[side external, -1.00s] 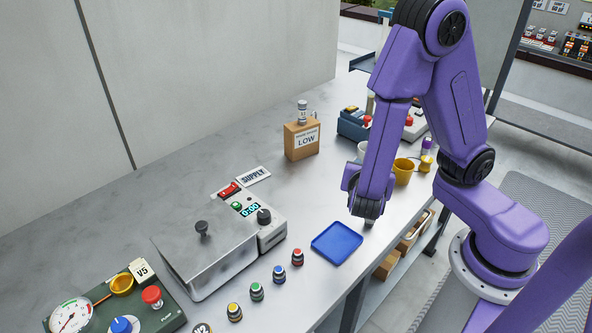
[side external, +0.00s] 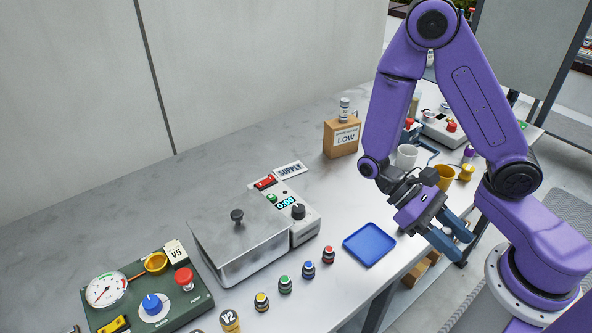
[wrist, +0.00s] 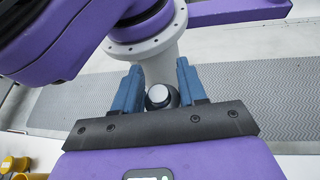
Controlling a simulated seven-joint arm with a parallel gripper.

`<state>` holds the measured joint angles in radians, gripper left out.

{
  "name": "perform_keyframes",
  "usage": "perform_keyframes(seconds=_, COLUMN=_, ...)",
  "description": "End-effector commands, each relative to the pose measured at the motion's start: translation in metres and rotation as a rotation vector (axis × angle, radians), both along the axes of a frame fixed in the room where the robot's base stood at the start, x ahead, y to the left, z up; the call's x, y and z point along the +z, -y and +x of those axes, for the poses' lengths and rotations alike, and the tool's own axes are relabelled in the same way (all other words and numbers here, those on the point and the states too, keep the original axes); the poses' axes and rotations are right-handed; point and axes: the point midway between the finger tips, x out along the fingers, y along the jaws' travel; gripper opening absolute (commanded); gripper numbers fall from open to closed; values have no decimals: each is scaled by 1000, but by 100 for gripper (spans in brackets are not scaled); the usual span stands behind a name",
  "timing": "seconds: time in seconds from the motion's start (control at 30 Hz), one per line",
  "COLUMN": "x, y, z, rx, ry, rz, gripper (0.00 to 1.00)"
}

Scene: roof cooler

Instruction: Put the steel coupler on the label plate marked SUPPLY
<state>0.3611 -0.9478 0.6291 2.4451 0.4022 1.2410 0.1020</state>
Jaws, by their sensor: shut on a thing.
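The SUPPLY label plate (side external: 290,170) lies on the bench behind the lidded steel bath, its top free. My gripper (side external: 457,243) is in the air at the bench's front right, beyond the blue tray and well away from the plate. It is tilted, its blue fingers pointing to the lower right. In the wrist view the fingers (wrist: 158,78) are shut on the steel coupler (wrist: 158,96), of which a round pale grey end with a dark edge shows. The fingers mostly hide it in the side view.
The steel bath with controls (side external: 240,240) stands before the plate. The LOW box (side external: 341,141) with a metal fitting on top is to the plate's right. Several colour-topped couplers line the front. A blue tray (side external: 369,244), white mug (side external: 407,156) and yellow mug (side external: 444,176) are nearby.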

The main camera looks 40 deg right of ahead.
Motion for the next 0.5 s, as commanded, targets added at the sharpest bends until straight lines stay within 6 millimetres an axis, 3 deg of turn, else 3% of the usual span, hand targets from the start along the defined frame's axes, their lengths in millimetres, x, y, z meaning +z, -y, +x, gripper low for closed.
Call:
perform_keyframes(seconds=0.27, x=1, y=-67, z=40, rx=-610, ry=1, rz=2, gripper=10)
perform_keyframes(seconds=0.5, x=6, y=-102, z=111, rx=-1121, ry=2, rz=4, gripper=10)
